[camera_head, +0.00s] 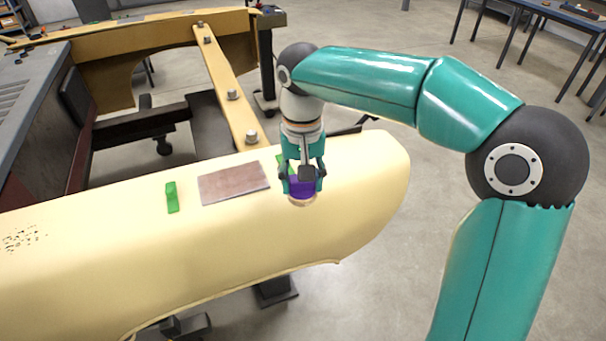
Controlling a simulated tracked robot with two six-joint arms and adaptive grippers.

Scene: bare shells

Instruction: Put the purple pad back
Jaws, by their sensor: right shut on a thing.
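The purple pad (301,187) is in my right gripper (303,177), near the right end of the cream curved panel. The gripper points down and is shut on the pad, with its fingers at the pad's left and right. A pale pinkish edge shows just below the purple part. I cannot tell whether the pad touches the panel or hangs just above it. The fingers and wrist hide the pad's upper part. My left gripper is not in view.
The cream panel (110,240) curves down at front and right. On it lie a brownish flat sheet (234,182) and a green piece (172,197). Another green piece (283,163) is partly hidden by my gripper. A bolted beam (228,88) runs behind. Open floor lies right.

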